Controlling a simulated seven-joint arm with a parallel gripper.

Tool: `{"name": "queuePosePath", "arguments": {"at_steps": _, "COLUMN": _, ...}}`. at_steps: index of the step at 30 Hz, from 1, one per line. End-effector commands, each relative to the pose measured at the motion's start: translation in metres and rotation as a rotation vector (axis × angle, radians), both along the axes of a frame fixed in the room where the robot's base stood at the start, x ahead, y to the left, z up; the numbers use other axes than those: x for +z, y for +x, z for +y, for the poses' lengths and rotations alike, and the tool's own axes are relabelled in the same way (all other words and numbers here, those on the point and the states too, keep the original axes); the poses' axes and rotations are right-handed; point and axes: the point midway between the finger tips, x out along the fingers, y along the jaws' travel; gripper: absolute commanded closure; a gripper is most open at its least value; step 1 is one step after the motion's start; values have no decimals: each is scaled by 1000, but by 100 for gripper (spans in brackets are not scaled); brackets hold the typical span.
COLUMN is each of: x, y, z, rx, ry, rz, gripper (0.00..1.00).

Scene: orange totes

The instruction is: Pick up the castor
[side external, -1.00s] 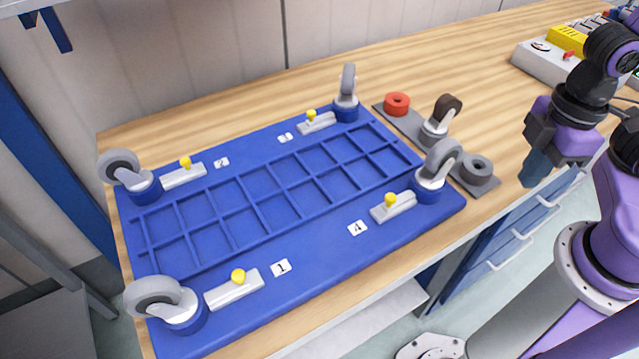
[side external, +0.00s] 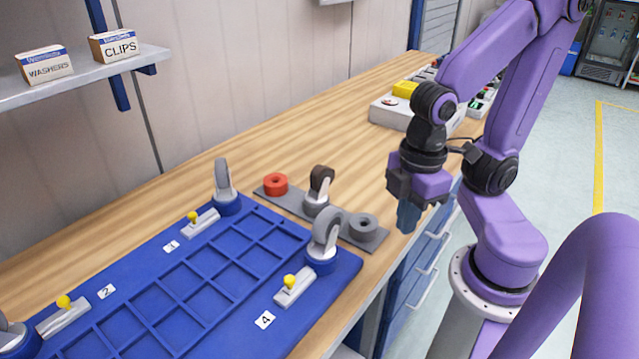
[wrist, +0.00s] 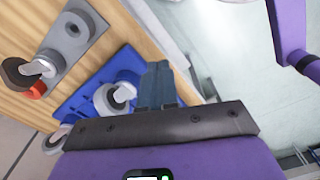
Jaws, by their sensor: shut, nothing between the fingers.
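Several castors are in view. One castor (side external: 318,190) with a dark brown wheel stands on a grey strip (side external: 346,228) between a red ring and a grey ring. Grey-wheeled castors stand in blue corner cups of the blue board: one at the back (side external: 223,178), one at the near right corner (side external: 327,232), and one cut off at the left edge. My gripper (side external: 408,218) is shut and empty, pointing down beside the bench's front edge, right of the strip and apart from all castors. The wrist view shows its closed fingers (wrist: 158,75), the dark-wheeled castor (wrist: 30,68) and a grey-wheeled one (wrist: 115,97).
The board (side external: 190,290) carries grey clamps with yellow knobs, including one at the near right (side external: 295,288). The red ring (side external: 275,184) and grey ring (side external: 363,226) flank the dark-wheeled castor. A control box (side external: 405,110) stands farther back. Wood between strip and box is clear.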

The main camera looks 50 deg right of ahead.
Motion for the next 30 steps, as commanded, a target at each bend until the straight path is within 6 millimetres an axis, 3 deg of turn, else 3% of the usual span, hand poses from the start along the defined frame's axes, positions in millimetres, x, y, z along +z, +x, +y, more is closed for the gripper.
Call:
{"name": "queuePosePath", "arguments": {"at_steps": 11, "x": 0, "y": 0, "z": 0, "rx": 0, "ry": 0, "rz": 0, "gripper": 100}}
{"name": "queuePosePath", "arguments": {"at_steps": 17, "x": 0, "y": 0, "z": 0, "rx": 0, "ry": 0, "rz": 0, "gripper": 35}}
{"name": "queuePosePath", "arguments": {"at_steps": 18, "x": 0, "y": 0, "z": 0, "rx": 0, "ry": 0, "rz": 0, "gripper": 32}}
{"name": "queuePosePath", "arguments": {"at_steps": 26, "x": 0, "y": 0, "z": 0, "rx": -4, "ry": 0, "rz": 0, "gripper": 32}}
{"name": "queuePosePath", "arguments": {"at_steps": 30, "x": 2, "y": 11, "z": 3, "rx": -88, "ry": 0, "rz": 2, "gripper": 32}}
